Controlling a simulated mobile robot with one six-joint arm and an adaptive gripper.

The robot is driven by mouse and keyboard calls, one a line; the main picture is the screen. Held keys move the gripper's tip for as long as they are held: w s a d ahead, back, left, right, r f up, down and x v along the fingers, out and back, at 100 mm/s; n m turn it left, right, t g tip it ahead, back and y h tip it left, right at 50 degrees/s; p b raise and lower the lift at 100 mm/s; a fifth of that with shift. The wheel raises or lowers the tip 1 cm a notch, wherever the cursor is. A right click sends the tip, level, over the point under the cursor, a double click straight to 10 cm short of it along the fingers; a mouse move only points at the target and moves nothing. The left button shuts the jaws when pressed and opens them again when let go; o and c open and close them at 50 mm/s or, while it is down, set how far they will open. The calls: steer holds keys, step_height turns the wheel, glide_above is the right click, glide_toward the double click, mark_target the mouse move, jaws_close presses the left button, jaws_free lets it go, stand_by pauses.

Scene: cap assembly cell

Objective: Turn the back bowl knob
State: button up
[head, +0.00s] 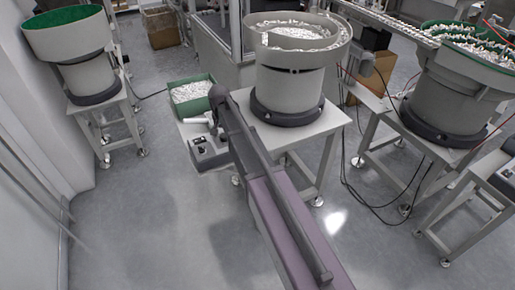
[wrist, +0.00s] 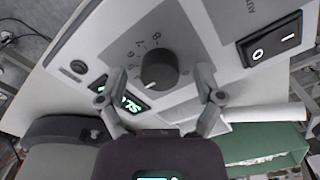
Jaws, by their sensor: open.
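The black round knob (wrist: 160,70) shows in the wrist view on the pale face of a control box (wrist: 195,35), inside a printed number dial. A white pointer mark is on the knob. My gripper (wrist: 154,86) is open, with one finger to each side of the knob and a gap on both sides. I cannot tell how far the fingertips are from the panel. In the head view the control box (head: 209,154) sits at the end of my arm, left of a bowl feeder (head: 290,88) holding white parts. The knob is not clear there.
The panel carries a black rocker switch (wrist: 270,40) and a lit green display (wrist: 128,100). A white tube (wrist: 268,113) and a green bin (wrist: 265,140) lie close by. Other bowl feeders stand left (head: 82,75) and right (head: 440,98). Floor at front left is clear.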

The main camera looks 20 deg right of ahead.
mark_target(223, 135)
steer(key=m, duration=0.5)
steer(key=shift+m, duration=0.4)
steer(key=shift+r, duration=0.15)
step_height(223, 135, up, 14)
steer(key=p, duration=1.4)
steer(key=s+d+n, duration=0.3)
steer(key=s+n, duration=0.2)
steer(key=s, duration=0.7)
steer(key=s+d+n, duration=0.3)
steer(key=s+n, duration=0.2)
steer(key=s, duration=0.8)
steer(key=shift+s+d+r+p, duration=0.2)
steer(key=shift+s+d+p, duration=0.05)
steer(key=shift+d+p, duration=0.1)
steer(key=shift+s, duration=0.1)
stand_by(0.7)
